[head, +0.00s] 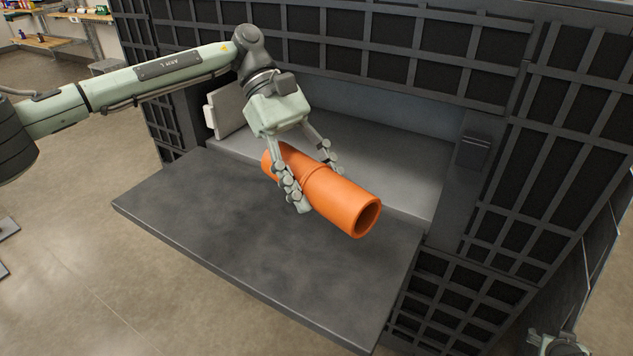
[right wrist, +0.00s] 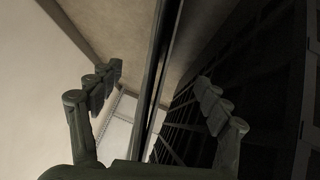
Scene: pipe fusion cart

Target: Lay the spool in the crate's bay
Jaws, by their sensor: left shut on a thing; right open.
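The spool is an orange hollow pipe (head: 340,199) with a raised ring around its middle. In the head view it lies slanted, its open end toward the lower right. My left gripper (head: 311,188) is shut on it near the middle, with one finger on its near side. The bay is a grey opening (head: 390,158) in the dark gridded crate (head: 420,50), behind the spool. A dark flap (head: 260,245) extends below the spool. I cannot tell whether the spool touches a surface. My right gripper (right wrist: 160,105) is open and empty in the right wrist view.
A pale panel (head: 226,110) stands at the bay's left side. A dark latch block (head: 473,150) sits on the right frame. Most of the flap is bare. Shelves with small items (head: 60,30) stand far at the upper left, across open floor.

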